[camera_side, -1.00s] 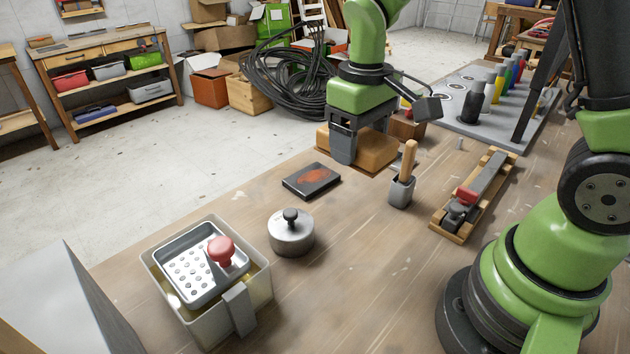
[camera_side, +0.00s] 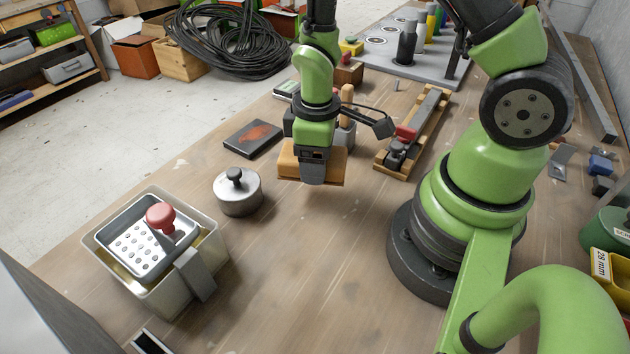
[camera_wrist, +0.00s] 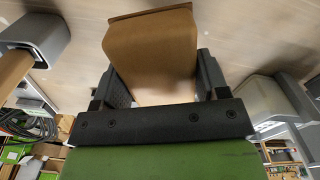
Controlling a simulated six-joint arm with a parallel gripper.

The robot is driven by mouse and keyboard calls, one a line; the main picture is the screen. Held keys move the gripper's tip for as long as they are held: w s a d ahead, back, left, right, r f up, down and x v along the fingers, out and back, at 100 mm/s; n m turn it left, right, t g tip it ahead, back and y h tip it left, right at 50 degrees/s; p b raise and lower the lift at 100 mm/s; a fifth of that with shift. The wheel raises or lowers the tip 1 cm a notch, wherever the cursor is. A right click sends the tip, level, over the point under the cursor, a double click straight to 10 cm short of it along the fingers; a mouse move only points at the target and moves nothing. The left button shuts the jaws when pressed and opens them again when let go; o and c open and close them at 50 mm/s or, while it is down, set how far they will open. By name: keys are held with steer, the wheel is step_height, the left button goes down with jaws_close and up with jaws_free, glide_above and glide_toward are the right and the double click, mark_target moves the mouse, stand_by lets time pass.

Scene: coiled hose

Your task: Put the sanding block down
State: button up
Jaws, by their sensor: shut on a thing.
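The sanding block is a tan block (camera_side: 325,163) in the middle of the side view. My gripper (camera_side: 312,170) points down over it, with its jaws shut on the block. The block hides part of the bench behind it, and I cannot tell whether its underside touches the bench. In the wrist view the block (camera_wrist: 152,45) sits between the two dark fingers of my gripper (camera_wrist: 160,85), its far end reaching past the fingertips over the wooden bench.
Behind the block stands a wooden-handled tool in a grey holder (camera_side: 345,133). A dark plate with an orange patch (camera_side: 253,138), a lidded metal pot (camera_side: 238,196) and a bin with a perforated tray (camera_side: 205,258) lie left. A wooden rack (camera_side: 412,135) is right. The front bench is clear.

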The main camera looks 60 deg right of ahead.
steer(key=shift+f, duration=2.8)
steer(key=shift+f, duration=0.15)
steer(key=o, duration=1)
step_height(320, 180, up, 13)
steer(key=shift+f, duration=0.2)
step_height(320, 180, up, 6)
steer(key=r+m+t, duration=0.1)
steer(key=m+t, duration=0.1)
glide_above(316, 193)
steer(key=shift+s+a+r+m+t+y, duration=0.35)
steer(key=shift+s+a+r+m+t, duration=0.45)
steer(key=shift+s+r, duration=0.95)
steer(key=shift+s+a+r+m+t+y, duration=0.35)
steer(key=shift+s+r+m+t, duration=0.6)
steer(key=shift+s+r+m, duration=0.75)
steer(key=shift+s+a+r+m+t+y, duration=0.3)
steer(key=shift+s+a+r+m+t, duration=0.7)
steer(key=shift+r, duration=1.2)
